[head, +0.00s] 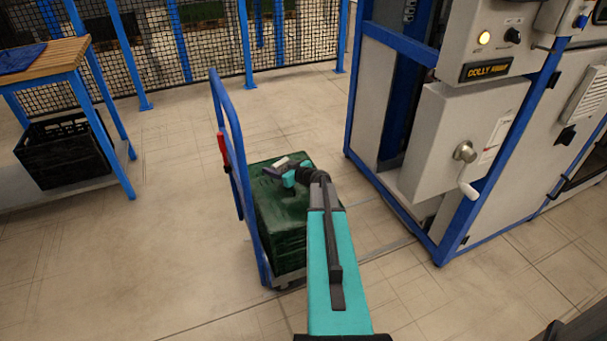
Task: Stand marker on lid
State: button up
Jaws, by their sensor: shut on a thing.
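A dark green lidded crate (279,226) stands on a small blue-handled dolly (238,170). Its green lid (277,189) faces up. My gripper (276,170) is over the far part of the lid at the end of my teal arm. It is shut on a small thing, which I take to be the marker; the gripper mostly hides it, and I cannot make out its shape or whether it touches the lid.
A grey machine with a blue frame (352,120) and a crank handle stands close on the right. A wooden-topped bench (45,58) with a black crate (62,158) below is at the left. A mesh fence (215,45) runs behind. The floor left of the dolly is clear.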

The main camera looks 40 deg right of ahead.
jog(key=s+d, duration=0.2)
jog(key=d, duration=0.1)
jog(key=s+d+b, duration=0.1)
jog(key=s+d, duration=0.1)
jog(key=d, duration=0.2)
jog(key=s+d+f, duration=0.1)
jog(key=s+d, duration=0.2)
jog(key=shift+d+f+b, duration=0.1)
jog(key=shift+d+b, duration=0.15)
jog(key=shift+b, duration=0.1)
jog(key=shift+w, duration=0.1)
jog(key=shift+f+b, duration=0.55)
jog(key=shift+f, duration=1.25)
